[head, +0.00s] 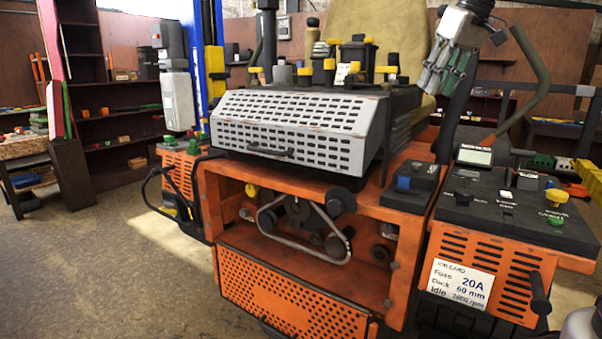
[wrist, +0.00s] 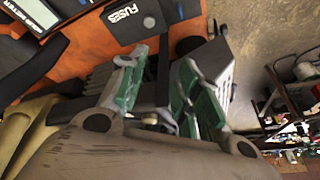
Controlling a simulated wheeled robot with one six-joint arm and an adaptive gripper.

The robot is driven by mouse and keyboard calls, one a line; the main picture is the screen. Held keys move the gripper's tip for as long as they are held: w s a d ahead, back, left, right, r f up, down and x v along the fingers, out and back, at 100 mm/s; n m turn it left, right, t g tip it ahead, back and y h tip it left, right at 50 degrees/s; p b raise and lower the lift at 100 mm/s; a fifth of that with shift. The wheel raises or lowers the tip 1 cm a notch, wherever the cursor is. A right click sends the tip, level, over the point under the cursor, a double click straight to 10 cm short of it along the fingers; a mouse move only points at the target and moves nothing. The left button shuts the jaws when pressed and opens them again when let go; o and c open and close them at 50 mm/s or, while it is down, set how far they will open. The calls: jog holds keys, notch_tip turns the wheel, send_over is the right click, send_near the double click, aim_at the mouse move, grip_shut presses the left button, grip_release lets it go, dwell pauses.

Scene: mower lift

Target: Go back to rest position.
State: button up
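My gripper (head: 440,82) hangs at the upper right of the head view, above the black control panel on the orange machine's right side. Its grey fingers with green pads also show in the wrist view (wrist: 156,62). The fingers stand apart with a gap between them. I see nothing held in the gap. Dark parts of the machine show behind the fingers, and I cannot tell how far away they are.
The orange mower (head: 300,215) with its white slotted cover (head: 290,122) fills the middle. The control panel (head: 515,205) has knobs and a card (head: 461,284). A bent olive bar (head: 536,90) stands right of my gripper. Floor at left (head: 110,260) is clear.

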jog(key=s+d+f+m+h, duration=0.1)
jog(key=s+d+f, duration=0.2)
jog(key=s+f, duration=0.8)
jog(key=s+d+f+m+h, duration=0.1)
jog(key=s+d+f, duration=0.3)
jog(key=s+f, duration=0.7)
jog(key=shift+s+f+m+t, duration=0.15)
jog(key=shift+s+m+t, duration=0.15)
jog(key=shift+s+m, duration=0.75)
jog(key=shift+o, duration=0.3)
jog(key=shift+s+n, duration=0.15)
jog(key=shift+n, duration=0.1)
